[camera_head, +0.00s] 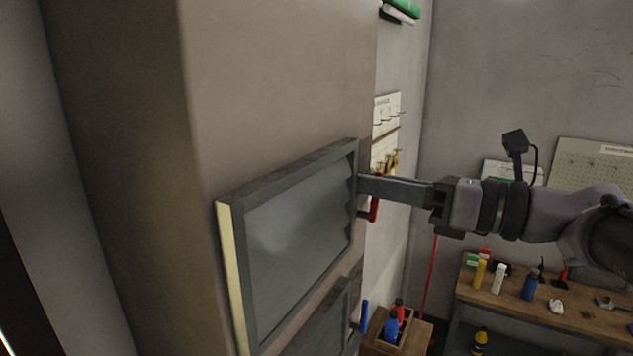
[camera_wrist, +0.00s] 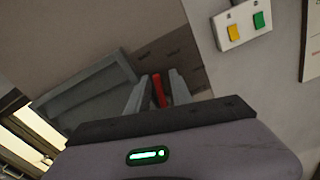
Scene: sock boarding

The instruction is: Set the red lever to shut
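The red lever (camera_wrist: 160,91) shows in the wrist view between the two fingers of my gripper (camera_wrist: 161,80). The fingers stand apart on either side of it, with a gap at the left finger. Whether the right finger touches the lever I cannot tell. In the head view my gripper (camera_head: 364,185) reaches in from the right to the far edge of a framed grey panel. A red part, apparently the lever (camera_head: 374,210), hangs just below the fingers there. Its upper part is hidden behind them.
The framed panel (camera_head: 300,220) sticks out from the cabinet close beside my fingers. A switch box with yellow and green buttons (camera_wrist: 242,25) is on the wall. A workbench (camera_head: 550,318) with bottles and a wooden box (camera_head: 381,344) stand below. Open air lies around my arm.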

